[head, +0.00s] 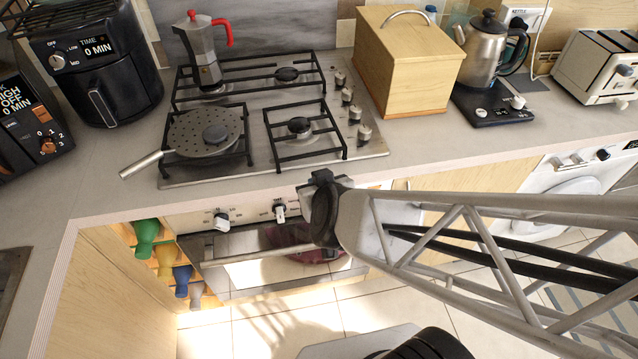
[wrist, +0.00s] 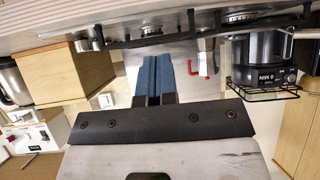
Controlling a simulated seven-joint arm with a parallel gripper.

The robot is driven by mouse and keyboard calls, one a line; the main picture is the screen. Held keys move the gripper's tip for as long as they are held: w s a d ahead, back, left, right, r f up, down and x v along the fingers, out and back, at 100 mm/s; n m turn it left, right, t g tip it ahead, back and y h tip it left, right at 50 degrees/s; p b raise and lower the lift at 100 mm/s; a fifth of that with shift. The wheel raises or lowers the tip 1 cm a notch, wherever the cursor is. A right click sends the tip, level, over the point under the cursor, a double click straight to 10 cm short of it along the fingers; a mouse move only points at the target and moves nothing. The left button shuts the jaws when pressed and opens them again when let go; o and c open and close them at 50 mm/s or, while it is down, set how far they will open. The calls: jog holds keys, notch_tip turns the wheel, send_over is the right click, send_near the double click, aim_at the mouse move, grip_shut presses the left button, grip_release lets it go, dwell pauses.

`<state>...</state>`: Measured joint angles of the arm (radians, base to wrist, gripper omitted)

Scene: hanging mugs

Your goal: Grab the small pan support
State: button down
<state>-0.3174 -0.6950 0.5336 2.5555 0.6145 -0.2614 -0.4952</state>
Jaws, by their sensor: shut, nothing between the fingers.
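The hob (head: 372,152) carries black wire pan supports. The small front right pan support (head: 312,159) is square and bare, standing around a burner. A second small pan support at front left lies under a grey perforated pan (head: 190,130). A wide pan support (head: 245,62) spans the back. In the upside-down wrist view, dark pan support bars (wrist: 180,38) show edge-on beyond the fingers; I cannot tell which support they belong to. My gripper (wrist: 152,72) has blue fingers, shut and empty, apart from the bars. In the head view the arm's end is in front of the hob's front edge; the fingers cannot be made out.
A moka pot (head: 203,55) with a red handle stands on the back left. A wooden bread box (head: 405,65) and a kettle (head: 487,50) stand right of the hob; an air fryer (head: 95,70) stands left. Hob knobs (head: 364,133) line its right side. The pan handle (head: 140,165) overhangs left.

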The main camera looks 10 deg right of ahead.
jog(key=shift+s+d, duration=0.2)
jog(key=shift+s, duration=1.25)
jog(key=shift+s, duration=0.15)
jog(key=c, duration=1.1)
grip_release()
jog(key=shift+c, duration=0.2)
